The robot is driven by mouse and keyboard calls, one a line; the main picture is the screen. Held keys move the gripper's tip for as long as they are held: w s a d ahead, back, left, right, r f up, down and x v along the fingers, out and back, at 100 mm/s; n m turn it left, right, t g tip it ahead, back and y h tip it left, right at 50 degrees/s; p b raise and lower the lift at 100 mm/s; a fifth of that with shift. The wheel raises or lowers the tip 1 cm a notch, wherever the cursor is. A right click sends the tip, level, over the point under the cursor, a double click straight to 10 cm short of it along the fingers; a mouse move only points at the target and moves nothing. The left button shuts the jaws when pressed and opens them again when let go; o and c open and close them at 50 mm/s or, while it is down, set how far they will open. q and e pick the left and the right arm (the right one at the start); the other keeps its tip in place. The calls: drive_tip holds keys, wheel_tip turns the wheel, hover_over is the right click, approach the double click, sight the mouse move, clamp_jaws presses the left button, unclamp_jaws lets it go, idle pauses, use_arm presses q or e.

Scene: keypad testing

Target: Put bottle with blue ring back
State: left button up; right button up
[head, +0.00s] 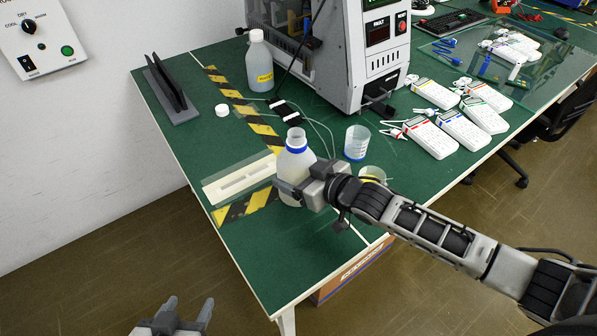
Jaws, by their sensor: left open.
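The bottle with the blue ring (296,163) is white, uncapped and upright, over the near part of the green table. My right gripper (289,188) comes in from the right and is shut on its lower body, hiding part of it. I cannot tell whether its base touches the table. My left gripper (184,316) is open and empty at the bottom edge, away from the table and low in the view.
A capped bottle with a yellow label (259,66) stands by the grey machine (383,62). A white cap (222,110), a blue-marked beaker (356,143) and a pale slotted plate (240,180) are near the held bottle. Several white meters (463,130) lie at right. The table's near corner (277,265) is clear.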

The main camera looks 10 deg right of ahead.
use_arm(q)
drive_tip(key=shift+f, duration=0.1)
use_arm(e)
drive_tip(key=shift+f, duration=0.1)
drive_tip(key=o, duration=1.1)
drive_tip(key=shift+c, duration=0.2)
use_arm(q)
drive_tip(key=shift+s+f, duration=0.15)
drive_tip(key=shift+s, duration=0.15)
use_arm(e)
drive_tip(key=shift+o, duration=0.9)
use_arm(q)
drive_tip(key=shift+w+r, duration=0.25)
drive_tip(key=shift+r, duration=0.05)
use_arm(e)
drive_tip(key=v, duration=1.2)
use_arm(q)
drive_tip(key=shift+s+f, duration=0.1)
drive_tip(key=shift+s, duration=0.1)
